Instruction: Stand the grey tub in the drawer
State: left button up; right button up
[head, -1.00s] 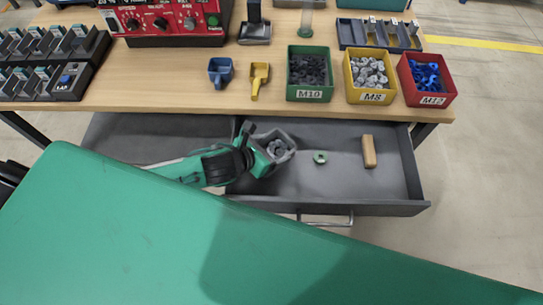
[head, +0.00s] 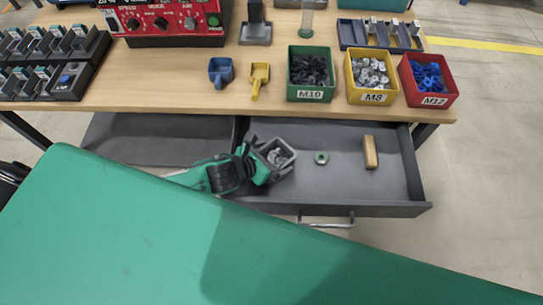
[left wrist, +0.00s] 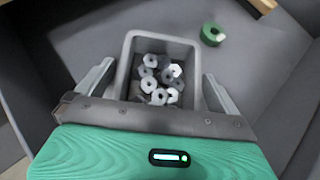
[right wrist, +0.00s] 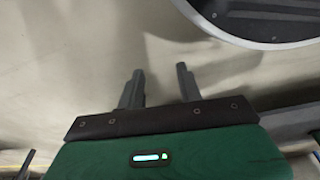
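The grey tub (head: 286,165) holds several metal nuts. It is inside the open drawer's outline (head: 345,205), near its left end, and looks roughly upright. Whether its base rests on the drawer floor I cannot tell. My left gripper (head: 262,163) reaches in from the left with its fingers at the tub. In the left wrist view the tub (left wrist: 129,75) fills the space between the two fingers, which lie along its opposite sides. My right gripper (right wrist: 160,82) is empty, its fingers apart, over bare floor and away from the drawer.
In the drawer, a green ring (head: 321,158) and a wooden block (head: 370,152) lie right of the tub, with bare floor around them. Green, yellow and red bins (head: 428,98) stand on the table edge above. My large green body part hides the lower left.

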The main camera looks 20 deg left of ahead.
pick_arm(q)
jog(key=shift+r, duration=0.1)
jog(key=shift+s+a+r, duration=0.1)
jog(key=shift+s+r, duration=0.05)
jog(key=shift+r, duration=0.05)
jog(key=v, duration=1.1)
jog(key=shift+s+r, duration=0.15)
pick_arm(e)
jog(key=shift+s+d+f, duration=0.15)
jog(key=shift+s+f, duration=0.2)
jog(key=shift+f, duration=0.3)
pick_arm(q)
jog(key=shift+a, duration=0.1)
